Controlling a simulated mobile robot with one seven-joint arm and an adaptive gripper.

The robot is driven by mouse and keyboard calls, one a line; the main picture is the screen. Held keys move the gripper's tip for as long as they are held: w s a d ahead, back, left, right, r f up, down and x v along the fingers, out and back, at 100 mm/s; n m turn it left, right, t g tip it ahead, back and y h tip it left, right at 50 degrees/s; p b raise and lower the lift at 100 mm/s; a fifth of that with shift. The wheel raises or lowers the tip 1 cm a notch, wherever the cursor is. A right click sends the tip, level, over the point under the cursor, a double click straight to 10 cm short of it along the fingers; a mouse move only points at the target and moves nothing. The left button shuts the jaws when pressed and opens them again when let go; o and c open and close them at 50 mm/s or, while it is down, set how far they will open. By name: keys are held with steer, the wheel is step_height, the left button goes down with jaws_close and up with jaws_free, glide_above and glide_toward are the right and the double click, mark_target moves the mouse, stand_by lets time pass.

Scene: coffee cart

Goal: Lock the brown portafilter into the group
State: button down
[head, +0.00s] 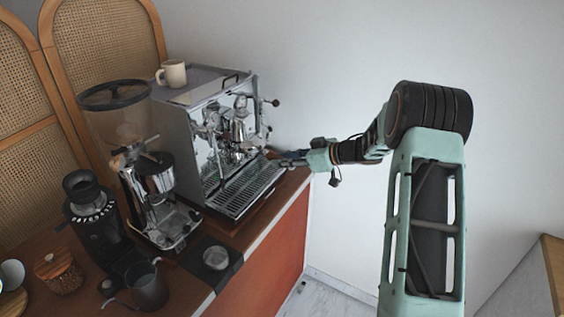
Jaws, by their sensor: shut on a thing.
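The chrome espresso machine (238,130) stands on the wooden cart, with its group (240,112) at the upper front and the drip tray (245,190) below. My gripper (284,158) reaches in from the right, low beside the machine's front right corner, below the group's height. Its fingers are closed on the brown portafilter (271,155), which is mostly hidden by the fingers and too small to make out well. I cannot tell how the portafilter's basket is turned, or whether it touches the machine.
A cream mug (173,73) stands on top of the machine. A grinder (150,190), a second black grinder (95,220), a dark pitcher (147,287) and a tamping mat (226,274) fill the left and front.

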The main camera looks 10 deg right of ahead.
steer(key=shift+w+d+r, duration=0.1)
steer(key=shift+w+d, duration=0.05)
steer(key=shift+w, duration=0.05)
steer(key=c, duration=1.7)
jaws_free()
steer(key=shift+s, duration=0.1)
steer(key=shift+o, duration=0.5)
steer(key=shift+f, duration=0.2)
steer(key=v, duration=1.2)
steer(key=shift+w+r, duration=0.1)
steer(key=shift+w, duration=0.1)
